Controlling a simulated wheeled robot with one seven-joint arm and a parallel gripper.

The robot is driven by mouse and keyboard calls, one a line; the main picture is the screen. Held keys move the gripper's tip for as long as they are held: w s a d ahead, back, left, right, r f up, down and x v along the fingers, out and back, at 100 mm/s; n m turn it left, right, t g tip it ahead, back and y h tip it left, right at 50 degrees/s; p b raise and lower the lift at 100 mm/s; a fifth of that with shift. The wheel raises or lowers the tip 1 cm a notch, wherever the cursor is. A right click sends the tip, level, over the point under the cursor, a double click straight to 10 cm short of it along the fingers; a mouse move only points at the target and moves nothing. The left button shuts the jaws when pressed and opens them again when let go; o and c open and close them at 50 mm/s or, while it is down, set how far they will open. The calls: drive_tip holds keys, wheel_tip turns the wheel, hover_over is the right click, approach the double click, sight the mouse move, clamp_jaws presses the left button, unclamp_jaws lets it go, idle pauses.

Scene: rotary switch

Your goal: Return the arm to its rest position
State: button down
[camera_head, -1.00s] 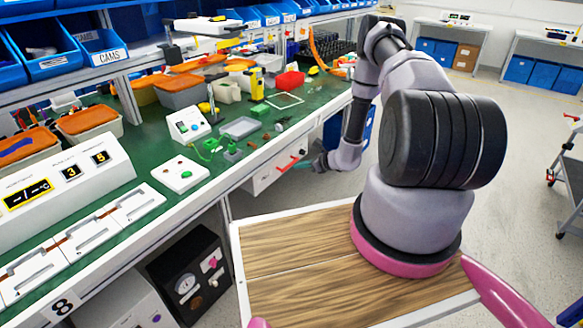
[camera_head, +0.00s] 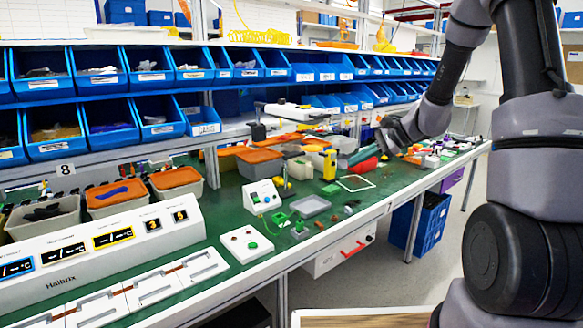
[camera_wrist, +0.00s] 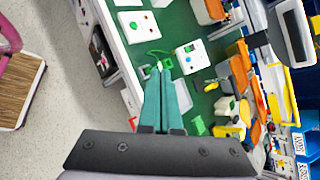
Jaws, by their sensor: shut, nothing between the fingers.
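My arm rises at the right of the head view and bends down toward the bench. My gripper (camera_head: 362,155) is above the green bench top (camera_head: 335,205), toward its far part. In the wrist view the teal fingers of my gripper (camera_wrist: 160,72) lie together, shut and empty. A flat white box with red and green buttons (camera_head: 246,245) lies nearer the front edge. My gripper appears apart from both boxes.
A long white console (camera_head: 110,255) with displays is at the left. Blue bins (camera_head: 110,125) line the shelves behind. A yellow device (camera_head: 330,164), a grey tray (camera_head: 309,206) and small parts are on the bench. Floor (camera_head: 440,268) is clear at the right.

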drive_tip(key=s+d+r+n+t+h, duration=0.1)
drive_tip(key=s+r+n+h, duration=0.3)
drive_tip(key=s+r, duration=0.5)
drive_tip(key=s+d+r+n+t+h, duration=0.2)
drive_tip(key=s+r, duration=0.8)
drive_tip(key=s, duration=0.7)
drive_tip(key=d+n+h, duration=0.1)
drive_tip(key=d+n, duration=0.1)
drive_tip(key=n, duration=0.1)
drive_tip(key=shift+d+n+h, duration=0.2)
drive_tip(key=shift+n+h, duration=0.2)
